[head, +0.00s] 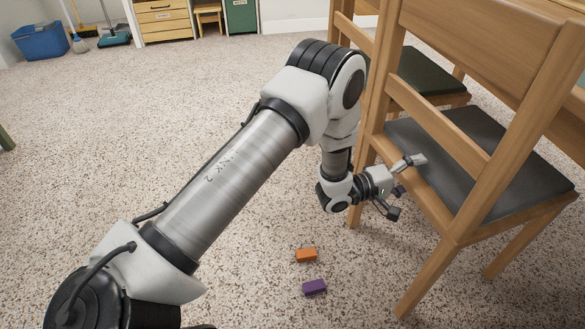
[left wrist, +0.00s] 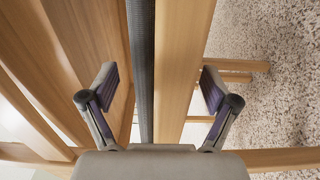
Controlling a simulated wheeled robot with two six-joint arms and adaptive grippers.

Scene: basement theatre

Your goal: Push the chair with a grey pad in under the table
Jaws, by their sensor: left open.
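The wooden chair with a grey pad (head: 480,165) stands at the right of the head view, its slatted back toward me. The wooden table (head: 555,10) shows only in part at the top right, beyond the chair. My left gripper (head: 405,187) is open beside the lower left of the chair's back. In the left wrist view, the two fingers of my left gripper (left wrist: 158,95) are spread, with a wooden chair part (left wrist: 180,60) and the dark edge of the pad (left wrist: 140,70) between and beyond them. I cannot tell whether they touch the chair. My right gripper is not in view.
Another wooden chair with a dark green pad (head: 425,70) stands just beyond. An orange block (head: 306,255) and a purple block (head: 314,287) lie on the carpet near my arm. A blue bin (head: 40,42) and a drawer unit (head: 164,20) are at the back.

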